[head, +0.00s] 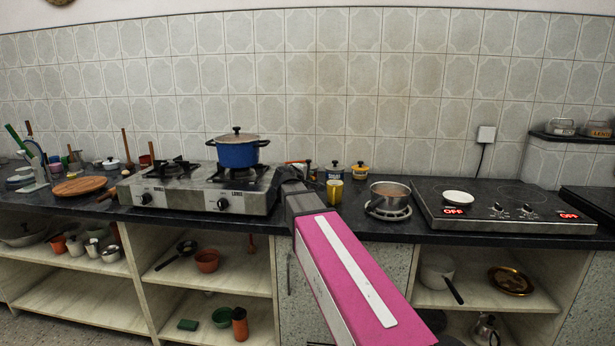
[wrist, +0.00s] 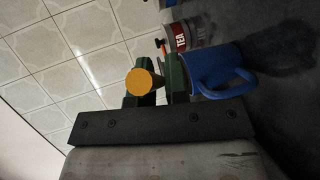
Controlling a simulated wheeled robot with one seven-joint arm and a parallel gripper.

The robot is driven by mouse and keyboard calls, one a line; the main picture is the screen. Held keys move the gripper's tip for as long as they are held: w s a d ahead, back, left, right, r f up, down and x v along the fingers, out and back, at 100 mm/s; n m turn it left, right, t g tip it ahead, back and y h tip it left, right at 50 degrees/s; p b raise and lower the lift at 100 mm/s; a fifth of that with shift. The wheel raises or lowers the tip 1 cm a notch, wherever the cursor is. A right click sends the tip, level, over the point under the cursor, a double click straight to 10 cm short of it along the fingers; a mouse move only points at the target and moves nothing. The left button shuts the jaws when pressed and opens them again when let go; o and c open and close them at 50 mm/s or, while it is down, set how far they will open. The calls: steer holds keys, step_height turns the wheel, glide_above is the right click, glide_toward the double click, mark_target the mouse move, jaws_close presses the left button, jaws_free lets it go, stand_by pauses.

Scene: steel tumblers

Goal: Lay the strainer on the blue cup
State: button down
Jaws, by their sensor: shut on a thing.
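My gripper (wrist: 157,80) has green fingers in the wrist view and is shut on the strainer (wrist: 139,82). Only a round orange end and a dark part beside it show; the rest of the strainer is hidden. The blue cup (wrist: 212,68) stands on the dark counter just to the right of the fingers, with its handle towards the lower right. The near finger overlaps the cup's left edge, so its rim is partly hidden, and I cannot tell whether the strainer touches it. In the head view my pink arm hides the cup and the strainer.
A TEA jar (wrist: 192,34) stands behind the cup. In the head view a gas stove (head: 205,196) with a blue pot (head: 237,154) is left of my arm.

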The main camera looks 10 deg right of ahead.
steer(key=shift+f, duration=1.3)
stand_by(0.4)
steer(key=c, duration=1.1)
jaws_free()
steer(key=shift+o, duration=0.2)
